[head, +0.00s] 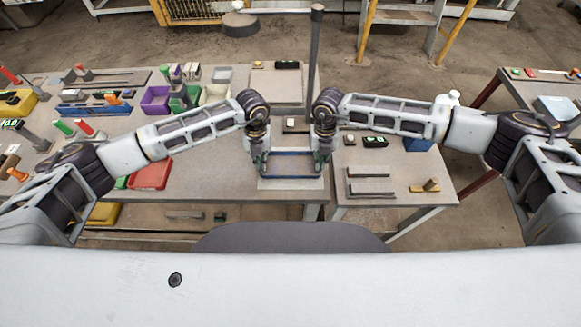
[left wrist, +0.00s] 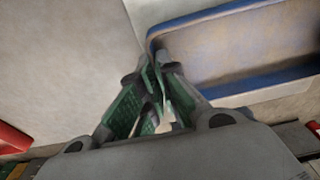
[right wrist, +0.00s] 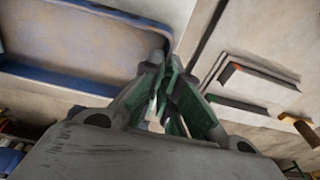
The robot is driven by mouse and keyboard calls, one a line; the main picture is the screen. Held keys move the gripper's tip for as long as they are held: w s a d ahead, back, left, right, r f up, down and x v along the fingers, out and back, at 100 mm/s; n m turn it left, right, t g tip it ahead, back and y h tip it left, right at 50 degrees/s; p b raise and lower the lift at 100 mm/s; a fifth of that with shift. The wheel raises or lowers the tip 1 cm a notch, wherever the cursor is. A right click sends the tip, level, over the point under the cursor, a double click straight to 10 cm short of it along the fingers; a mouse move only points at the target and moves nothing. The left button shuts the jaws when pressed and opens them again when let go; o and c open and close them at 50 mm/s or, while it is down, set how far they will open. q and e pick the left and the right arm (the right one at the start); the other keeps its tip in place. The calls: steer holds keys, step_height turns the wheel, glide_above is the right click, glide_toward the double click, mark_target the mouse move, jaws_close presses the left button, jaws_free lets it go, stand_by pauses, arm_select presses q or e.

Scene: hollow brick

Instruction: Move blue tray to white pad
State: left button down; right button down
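The blue tray (head: 291,153) is a shallow tray with a blue rim and a worn brownish inside, level between my two grippers. It lies over the white pad (head: 290,184), whose front strip shows below it; I cannot tell whether it touches the pad. My left gripper (head: 262,168) is shut on the tray's left end wall, and the tray also shows in the left wrist view (left wrist: 240,45). My right gripper (head: 321,168) is shut on the right end wall, with the tray in the right wrist view (right wrist: 70,50).
A dark post (head: 314,60) rises behind the grippers. On the right, dark bars (head: 371,173) and a small wooden piece (head: 430,186) lie on the table.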

arm_select(q)
steer(key=c, duration=1.6)
jaws_free()
steer(key=shift+c, duration=0.2)
arm_select(e)
steer(key=c, duration=1.6)
jaws_free()
steer(key=shift+c, duration=0.2)
arm_select(q)
steer(key=shift+r, duration=0.15)
step_height(320, 180, up, 12)
steer(key=w, duration=0.1)
steer(key=shift+w+f, duration=0.2)
arm_select(e)
steer(key=shift+r, duration=0.1)
step_height(320, 180, up, 12)
steer(key=w, duration=0.1)
steer(key=shift+w, duration=0.2)
arm_select(q)
steer(key=shift+s+f, duration=0.1)
arm_select(e)
steer(key=shift+s+f, duration=0.1)
steer(key=shift+f, duration=0.15)
